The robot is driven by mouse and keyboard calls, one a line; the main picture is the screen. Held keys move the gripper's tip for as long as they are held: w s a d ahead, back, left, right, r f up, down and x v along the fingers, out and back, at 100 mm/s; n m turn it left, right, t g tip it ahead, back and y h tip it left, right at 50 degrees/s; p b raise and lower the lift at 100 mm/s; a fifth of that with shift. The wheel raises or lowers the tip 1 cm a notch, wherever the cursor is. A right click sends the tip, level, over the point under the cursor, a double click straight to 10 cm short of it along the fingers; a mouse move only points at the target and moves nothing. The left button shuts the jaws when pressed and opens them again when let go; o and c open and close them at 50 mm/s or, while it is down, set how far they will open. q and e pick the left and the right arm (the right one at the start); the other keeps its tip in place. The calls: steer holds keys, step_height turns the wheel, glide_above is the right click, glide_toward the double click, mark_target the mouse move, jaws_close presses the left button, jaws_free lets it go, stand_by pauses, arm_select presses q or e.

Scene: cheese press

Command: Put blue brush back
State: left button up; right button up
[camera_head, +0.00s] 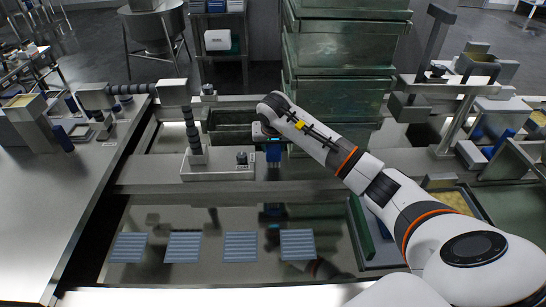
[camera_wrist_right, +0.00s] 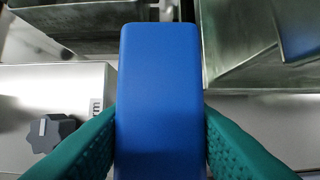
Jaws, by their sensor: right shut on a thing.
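The blue brush (camera_wrist_right: 160,95) fills the middle of the right wrist view as a smooth blue block, upright in the picture. The green fingers of my right gripper (camera_wrist_right: 160,140) are shut on it, one on each side. In the head view my right gripper (camera_head: 273,160) is small, beyond the sink-like basin and just right of a grey control box; a bit of blue shows there. The brush's bristles cannot be made out. My left gripper is in neither view.
The grey control box (camera_head: 218,172) with a dark knob (camera_wrist_right: 52,130) stands close on the left. Stacked green crates (camera_head: 340,60) rise behind the gripper. Several striped blue-grey pads (camera_head: 185,247) lie in the near basin. The left steel table (camera_head: 60,200) has free room.

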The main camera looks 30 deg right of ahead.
step_height(320, 180, down, 4)
steer(key=shift+r, duration=0.2)
arm_select(q)
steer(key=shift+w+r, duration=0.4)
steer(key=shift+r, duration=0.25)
steer(key=shift+b, duration=0.3)
arm_select(e)
steer(key=shift+f, duration=0.15)
steer(key=o, duration=0.9)
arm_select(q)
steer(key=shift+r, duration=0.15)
arm_select(e)
steer(key=shift+o, duration=0.2)
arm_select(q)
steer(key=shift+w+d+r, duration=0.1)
arm_select(e)
steer(key=p+v, duration=0.1)
steer(key=v, duration=1.1)
steer(key=shift+p, duration=0.4)
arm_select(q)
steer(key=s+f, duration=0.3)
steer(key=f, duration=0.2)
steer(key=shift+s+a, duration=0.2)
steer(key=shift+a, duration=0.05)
